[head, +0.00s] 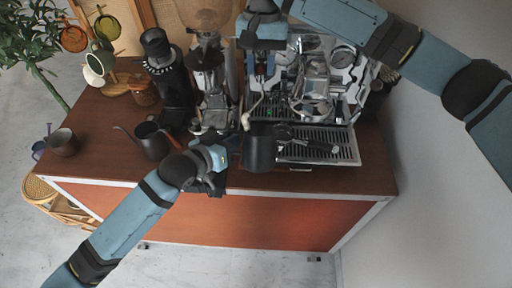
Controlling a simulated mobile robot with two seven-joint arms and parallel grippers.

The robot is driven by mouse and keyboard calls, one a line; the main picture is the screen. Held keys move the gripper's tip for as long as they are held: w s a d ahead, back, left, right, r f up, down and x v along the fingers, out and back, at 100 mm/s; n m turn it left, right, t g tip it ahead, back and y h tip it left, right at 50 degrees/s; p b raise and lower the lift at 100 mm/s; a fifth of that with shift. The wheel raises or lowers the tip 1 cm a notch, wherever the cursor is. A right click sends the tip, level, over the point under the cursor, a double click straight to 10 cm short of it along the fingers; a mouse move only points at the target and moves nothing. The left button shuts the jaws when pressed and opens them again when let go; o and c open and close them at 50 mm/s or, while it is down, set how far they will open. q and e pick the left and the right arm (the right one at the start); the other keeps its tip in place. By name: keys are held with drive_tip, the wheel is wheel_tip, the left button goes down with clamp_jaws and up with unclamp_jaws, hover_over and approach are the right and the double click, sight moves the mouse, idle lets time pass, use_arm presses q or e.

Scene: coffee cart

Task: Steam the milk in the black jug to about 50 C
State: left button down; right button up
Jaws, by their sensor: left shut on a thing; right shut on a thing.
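The black jug (260,152) is upright in front of the espresso machine (318,75), by the left end of its drip tray (342,140). My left gripper (236,150) is shut on the jug from its left side. A thin pale steam wand (248,117) comes down to the jug's rim; I cannot tell how far its tip is inside. My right gripper (262,76) points down at the machine's left side, above the wand, shut on a part there that it mostly hides. The milk and any temperature reading cannot be seen.
A portafilter (318,144) lies over the drip tray. A grinder (209,85) and a dark kettle (151,141) stand left of the jug. A cup (64,142) is at the counter's left end. The wooden counter (108,115) has free room there. A wall (440,150) closes the right side.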

drive_tip(key=shift+s+f, duration=0.1)
idle(0.4)
use_arm(q)
drive_tip(key=shift+s+r, duration=0.1)
use_arm(e)
drive_tip(key=shift+x, duration=1.4)
drive_tip(key=o, duration=0.8)
drive_tip(key=shift+f, duration=0.15)
drive_tip(key=shift+r, duration=0.2)
drive_tip(key=shift+s+v, duration=0.25)
drive_tip(key=shift+v, duration=1.05)
drive_tip(key=shift+s+v, duration=0.3)
drive_tip(key=shift+v, duration=1)
drive_tip(key=shift+s+v, duration=0.25)
drive_tip(key=shift+v, duration=1.05)
drive_tip(key=shift+r, duration=0.1)
use_arm(q)
drive_tip(key=s+f, duration=0.7)
drive_tip(key=shift+s+b, duration=0.35)
drive_tip(key=shift+b, duration=0.05)
use_arm(e)
drive_tip(key=shift+f, duration=0.4)
use_arm(q)
drive_tip(key=shift+d, duration=0.1)
